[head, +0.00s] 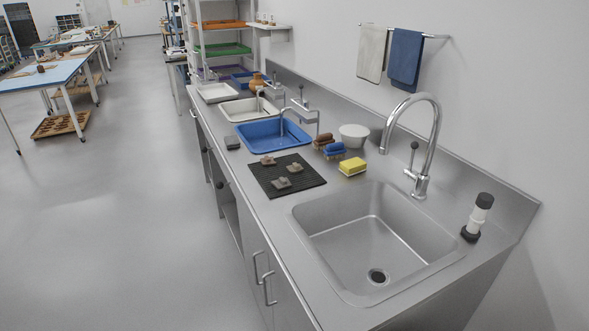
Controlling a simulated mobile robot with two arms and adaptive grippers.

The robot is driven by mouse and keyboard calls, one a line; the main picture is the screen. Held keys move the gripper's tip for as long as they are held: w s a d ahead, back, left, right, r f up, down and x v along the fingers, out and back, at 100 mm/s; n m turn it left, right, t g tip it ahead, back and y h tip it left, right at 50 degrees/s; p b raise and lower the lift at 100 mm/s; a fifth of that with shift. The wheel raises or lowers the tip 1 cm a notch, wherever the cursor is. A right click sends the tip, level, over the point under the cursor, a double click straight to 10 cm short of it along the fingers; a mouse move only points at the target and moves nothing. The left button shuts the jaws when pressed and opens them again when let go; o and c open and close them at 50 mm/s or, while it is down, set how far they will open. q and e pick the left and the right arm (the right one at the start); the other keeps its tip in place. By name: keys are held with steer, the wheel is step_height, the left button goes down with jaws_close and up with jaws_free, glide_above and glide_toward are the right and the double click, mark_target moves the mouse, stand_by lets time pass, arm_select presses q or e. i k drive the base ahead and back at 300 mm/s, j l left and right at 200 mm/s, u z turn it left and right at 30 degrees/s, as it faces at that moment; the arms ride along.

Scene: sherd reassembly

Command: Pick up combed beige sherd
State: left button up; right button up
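Three small beige-grey sherds lie apart on a black ribbed mat (313,183) on the steel counter. One sherd (267,160) is at the back left of the mat, one sherd (294,168) at the right, and one sherd (282,183) nearer the front. They are too small to tell which one has combed marks. Neither of my grippers is in view.
A steel sink (345,235) with a tall tap (433,140) lies in front of the mat. The floor (110,230) left of the counter is clear.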

mark_target(296, 168)
steer(key=z, duration=0.45)
steer(key=i+j+z, duration=0.15)
steer(key=z, duration=0.2)
steer(key=i+j+z, duration=0.1)
steer(key=j+z, duration=0.2)
steer(key=i+j+z, duration=0.1)
steer(key=j+z, duration=0.25)
steer(key=i+j, duration=0.1)
steer(key=j, duration=0.55)
steer(key=i+j+z, duration=0.15)
steer(key=j, duration=0.55)
steer(key=k, duration=0.7)
